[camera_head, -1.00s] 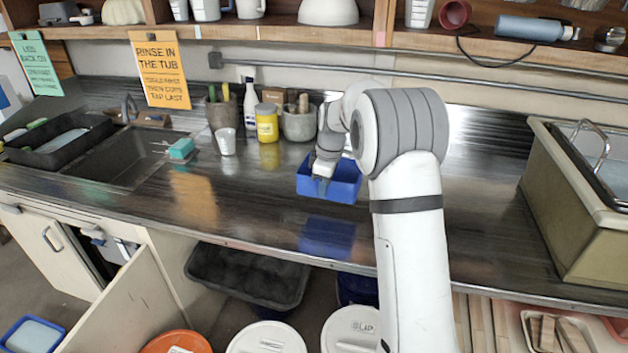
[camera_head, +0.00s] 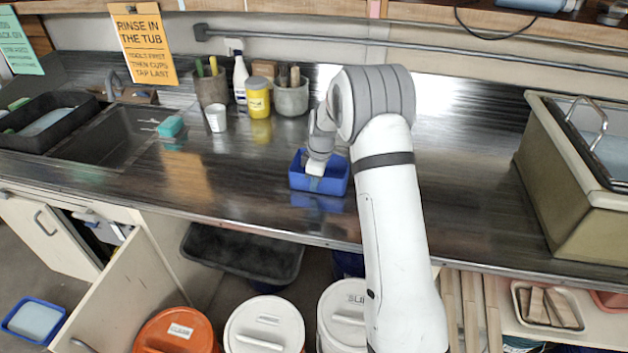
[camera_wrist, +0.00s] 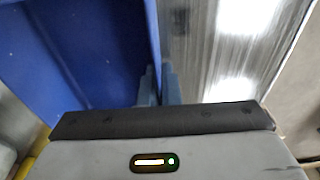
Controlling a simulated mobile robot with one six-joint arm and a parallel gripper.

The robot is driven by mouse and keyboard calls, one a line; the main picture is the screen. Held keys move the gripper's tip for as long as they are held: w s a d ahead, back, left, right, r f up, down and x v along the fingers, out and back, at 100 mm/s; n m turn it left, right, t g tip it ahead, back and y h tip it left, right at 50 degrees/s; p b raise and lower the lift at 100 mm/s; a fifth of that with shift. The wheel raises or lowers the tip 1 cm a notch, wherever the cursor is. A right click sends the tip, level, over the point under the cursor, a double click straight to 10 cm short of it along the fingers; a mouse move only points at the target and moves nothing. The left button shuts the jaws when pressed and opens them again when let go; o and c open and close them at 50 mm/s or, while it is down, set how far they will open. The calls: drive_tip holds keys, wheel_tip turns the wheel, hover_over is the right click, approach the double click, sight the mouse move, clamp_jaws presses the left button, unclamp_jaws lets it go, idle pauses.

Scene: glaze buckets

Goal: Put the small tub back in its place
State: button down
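The small blue tub (camera_head: 332,183) is upright at the middle of the dark counter, just over its surface or resting on it; I cannot tell which. Its reflection shows close beneath it. My gripper (camera_head: 316,172) points down at the tub's near left wall. In the wrist view, the tub (camera_wrist: 85,50) fills the left side, and the fingers of my gripper (camera_wrist: 159,85) stand on either side of its wall, closed on it. The fingertips are partly hidden by the gripper body.
A yellow jar (camera_head: 258,97), a grey pot (camera_head: 291,97) and a white cup (camera_head: 216,117) stand behind and left. The sink (camera_head: 105,138) is at left, with a teal sponge (camera_head: 171,126) beside it. A large beige basin (camera_head: 570,170) stands right. The counter between is clear.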

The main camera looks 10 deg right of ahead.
drive_tip(key=shift+s+r, duration=0.1)
drive_tip(key=c, duration=1.6)
unclamp_jaws()
drive_tip(key=shift+c, duration=0.2)
